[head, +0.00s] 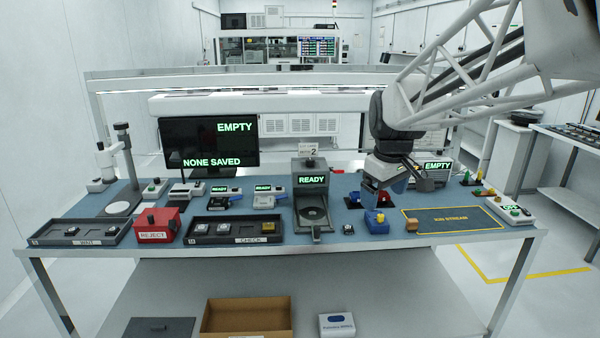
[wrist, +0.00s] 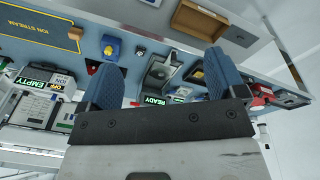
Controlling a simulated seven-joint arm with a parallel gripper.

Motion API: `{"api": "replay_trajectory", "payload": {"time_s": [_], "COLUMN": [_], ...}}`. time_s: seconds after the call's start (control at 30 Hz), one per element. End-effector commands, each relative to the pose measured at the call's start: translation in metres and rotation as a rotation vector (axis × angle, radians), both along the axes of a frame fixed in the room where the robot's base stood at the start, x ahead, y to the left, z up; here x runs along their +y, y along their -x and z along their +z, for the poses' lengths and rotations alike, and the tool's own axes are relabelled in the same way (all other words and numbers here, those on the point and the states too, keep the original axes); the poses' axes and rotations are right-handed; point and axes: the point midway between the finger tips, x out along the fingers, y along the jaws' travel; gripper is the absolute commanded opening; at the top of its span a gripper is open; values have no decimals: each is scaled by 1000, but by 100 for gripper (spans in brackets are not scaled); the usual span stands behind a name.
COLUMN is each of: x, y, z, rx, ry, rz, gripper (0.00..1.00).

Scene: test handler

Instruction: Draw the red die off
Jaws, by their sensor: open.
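My gripper (head: 384,190) is open above the back of the blue mat, right of the READY station. A small red thing (head: 384,198) shows low by the fingers in the head view. A red patch (wrist: 93,67) shows beside the left finger in the wrist view, partly hidden. I cannot tell whether either is the red die, or whether the fingers touch it. The READY station (head: 311,190) has a dark round plate in front; it also shows in the wrist view (wrist: 158,75).
A blue block with yellow (head: 376,222), a small chip (head: 348,229) and a brown cube (head: 412,226) lie near the front edge. The ION STREAM mat (head: 455,219) is bare. Left are the red REJECT bin (head: 157,226) and the CHECK tray (head: 232,231). Coloured pegs stand at right.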

Motion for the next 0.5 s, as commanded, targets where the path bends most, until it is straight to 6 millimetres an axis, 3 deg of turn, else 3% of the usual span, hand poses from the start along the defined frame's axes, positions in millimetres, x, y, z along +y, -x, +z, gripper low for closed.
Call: {"api": "replay_trajectory", "payload": {"time_s": [0.5], "x": [-32], "y": [-128], "z": [-6], "rx": [44], "ry": [32], "rz": [249], "gripper": [89]}}
